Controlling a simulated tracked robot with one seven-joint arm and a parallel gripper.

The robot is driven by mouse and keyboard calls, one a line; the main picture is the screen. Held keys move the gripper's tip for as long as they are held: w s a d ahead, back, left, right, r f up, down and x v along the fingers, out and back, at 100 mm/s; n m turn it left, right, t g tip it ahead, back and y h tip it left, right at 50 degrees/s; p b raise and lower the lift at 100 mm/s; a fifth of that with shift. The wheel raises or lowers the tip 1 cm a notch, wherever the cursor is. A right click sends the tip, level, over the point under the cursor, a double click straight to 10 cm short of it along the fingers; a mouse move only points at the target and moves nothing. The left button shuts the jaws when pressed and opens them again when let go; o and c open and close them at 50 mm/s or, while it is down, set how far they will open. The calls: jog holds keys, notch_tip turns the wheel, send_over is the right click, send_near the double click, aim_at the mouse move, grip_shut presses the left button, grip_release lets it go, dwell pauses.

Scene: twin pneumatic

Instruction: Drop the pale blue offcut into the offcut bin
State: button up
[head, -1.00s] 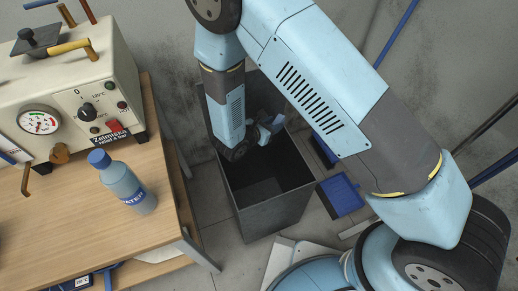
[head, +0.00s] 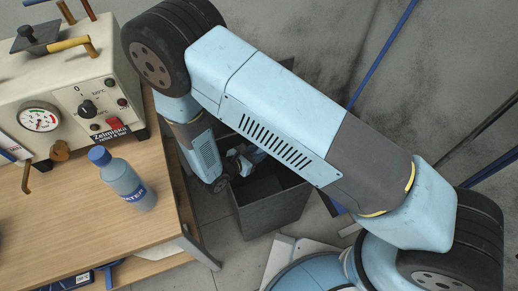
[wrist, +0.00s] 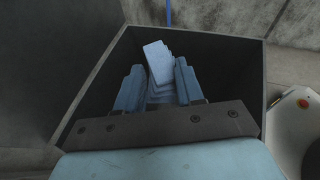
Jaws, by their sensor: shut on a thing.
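The pale blue offcut (wrist: 158,62) is a small flat-faced piece between the two blue fingers of my gripper (wrist: 160,84) in the wrist view. My gripper is shut on it, and the offcut's far end sticks out past the fingertips. The offcut bin (head: 272,210) is a dark grey, open-topped box on the floor beside the bench. The wrist view shows the bin's walls (wrist: 230,62) around the fingers and the offcut, with a dark inside. In the head view my arm covers much of the bin's mouth, and the offcut is hard to make out.
A wooden bench (head: 85,235) stands left of the bin, close to my arm. A water bottle (head: 122,180) and a cream machine with a gauge (head: 75,95) stand on it. A concrete wall (head: 320,40) rises behind the bin.

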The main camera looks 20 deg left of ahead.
jog(key=shift+f, duration=0.85)
jog(key=o, duration=1.1)
jog(key=shift+r, duration=0.65)
jog(key=s+d+r, duration=0.9)
jog(key=s+r, duration=0.1)
jog(key=r, duration=0.1)
jog(key=shift+s+d+r, duration=0.15)
jog(key=shift+d+r, duration=0.1)
jog(key=shift+r, duration=0.05)
